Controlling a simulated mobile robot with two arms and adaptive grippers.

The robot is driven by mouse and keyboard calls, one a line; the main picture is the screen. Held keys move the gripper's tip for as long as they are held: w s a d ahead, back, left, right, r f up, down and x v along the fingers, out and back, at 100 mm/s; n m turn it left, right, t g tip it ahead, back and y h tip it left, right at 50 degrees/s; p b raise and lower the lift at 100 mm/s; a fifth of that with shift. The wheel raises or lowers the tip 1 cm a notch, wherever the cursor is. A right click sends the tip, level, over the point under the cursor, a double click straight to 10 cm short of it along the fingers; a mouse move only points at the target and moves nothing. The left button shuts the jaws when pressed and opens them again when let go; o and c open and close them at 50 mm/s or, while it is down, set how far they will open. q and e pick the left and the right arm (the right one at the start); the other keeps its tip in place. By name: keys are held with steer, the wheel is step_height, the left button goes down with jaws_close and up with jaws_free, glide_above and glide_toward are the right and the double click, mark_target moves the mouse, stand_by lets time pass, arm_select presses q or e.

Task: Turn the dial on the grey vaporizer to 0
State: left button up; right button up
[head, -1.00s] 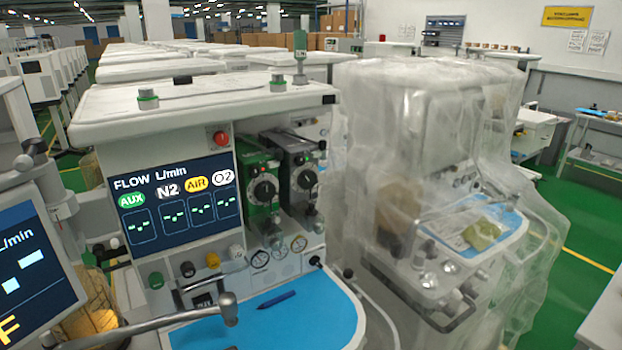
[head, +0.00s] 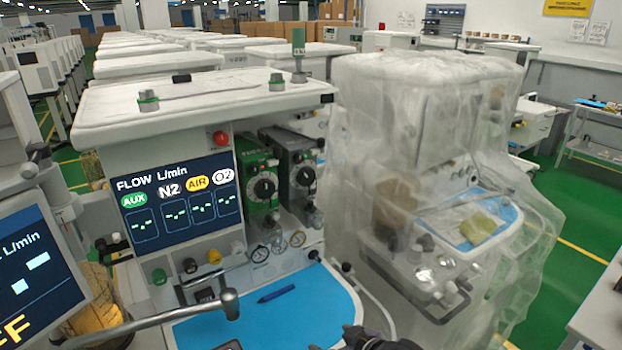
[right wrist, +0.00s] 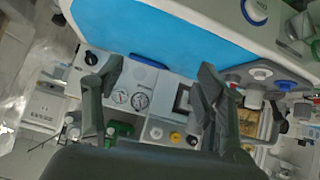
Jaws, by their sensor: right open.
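The grey vaporizer (head: 297,165) is the dark unit at the right end of the near cart, just right of the green vaporizer (head: 258,180). Its round dial (head: 305,177) has a dark rim and pale centre; its setting is too small to read. My right gripper shows as dark parts (head: 372,338) at the bottom edge of the head view, in front of the cart and well below the dial. In the right wrist view its two fingers (right wrist: 155,90) are spread wide, with nothing between them. That view shows the cart upside down; I cannot make out the dial there. My left gripper is out of view.
The blue work surface (head: 325,300) holds a dark blue pen (head: 276,294). A metal bar with a rounded end (head: 229,300) crosses in front on the left. A plastic-covered cart (head: 430,160) stands close on the right. Gauges (head: 278,247) sit below the vaporizers.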

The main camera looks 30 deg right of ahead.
steer(key=w+d+r+t, duration=0.4)
steer(key=w+d+r, duration=0.1)
steer(key=w+r, duration=0.35)
steer(key=t, duration=0.4)
glide_toward(308, 178)
steer(key=w+p, duration=0.4)
steer(key=w, duration=0.3)
steer(key=shift+w, duration=0.25)
steer(key=shift+w+a+f, duration=0.1)
steer(key=shift+w, duration=0.55)
steer(key=shift+c, duration=0.5)
steer(key=c, duration=1.1)
